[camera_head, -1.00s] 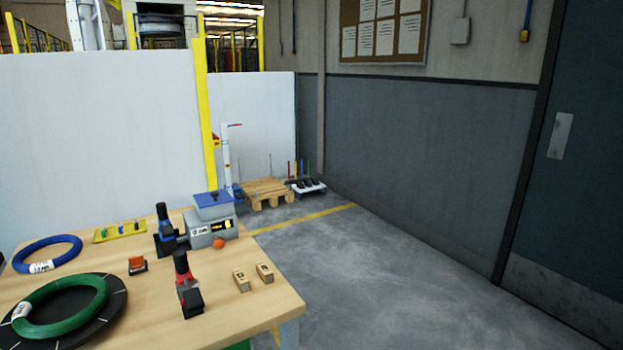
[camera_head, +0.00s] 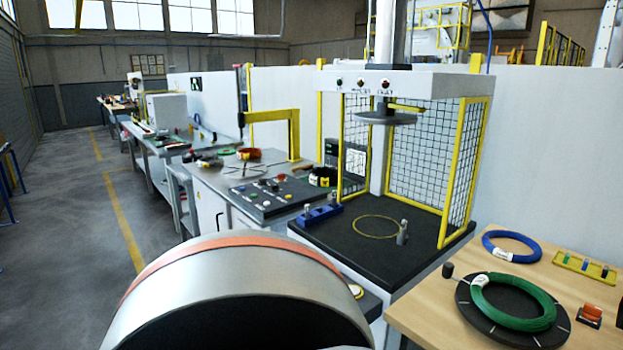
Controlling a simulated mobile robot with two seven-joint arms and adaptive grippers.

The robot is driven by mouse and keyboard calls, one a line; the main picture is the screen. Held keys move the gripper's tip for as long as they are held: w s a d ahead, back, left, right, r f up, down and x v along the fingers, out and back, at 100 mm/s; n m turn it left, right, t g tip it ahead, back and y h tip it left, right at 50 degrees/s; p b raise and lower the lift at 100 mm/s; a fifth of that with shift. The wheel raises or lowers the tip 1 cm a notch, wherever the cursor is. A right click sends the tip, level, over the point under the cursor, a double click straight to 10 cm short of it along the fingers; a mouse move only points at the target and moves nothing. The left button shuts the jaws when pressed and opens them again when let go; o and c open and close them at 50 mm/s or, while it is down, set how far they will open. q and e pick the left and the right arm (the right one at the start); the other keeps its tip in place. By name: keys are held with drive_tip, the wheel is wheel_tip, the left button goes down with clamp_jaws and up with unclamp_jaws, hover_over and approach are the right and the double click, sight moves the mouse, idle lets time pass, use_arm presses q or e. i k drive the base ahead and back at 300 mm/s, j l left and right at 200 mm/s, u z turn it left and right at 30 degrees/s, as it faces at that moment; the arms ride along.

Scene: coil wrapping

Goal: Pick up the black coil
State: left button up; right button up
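A small dark ring (camera_head: 322,176) with yellow marks lies at the back of the grey bench, left of the caged machine. It looks like a black coil, but it is too small to be sure. A green coil (camera_head: 513,318) with a white tag lies on a black round plate (camera_head: 477,316) on the wooden table at the right. A blue coil (camera_head: 530,252) with a white tag lies behind it. Neither of my grippers is in view, so I cannot tell what they hold.
A press-like machine (camera_head: 440,85) with yellow-framed mesh sides stands in the middle. The grey bench (camera_head: 215,186) carries a button panel (camera_head: 278,199) and a yellow arm (camera_head: 293,130). The wooden table (camera_head: 432,300) is at the right. Free floor (camera_head: 75,230) lies at the left.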

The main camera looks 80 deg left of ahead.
sight(318, 178)
drive_tip(key=u, duration=2.4)
drive_tip(key=z, duration=0.5)
drive_tip(key=j+z, duration=0.5)
drive_tip(key=i+j+z, duration=0.1)
drive_tip(key=j+z, duration=0.2)
drive_tip(key=z, duration=0.2)
drive_tip(key=k+j+z, duration=0.2)
drive_tip(key=j, duration=0.25)
drive_tip(key=j+z, duration=0.2)
drive_tip(key=j, duration=0.3)
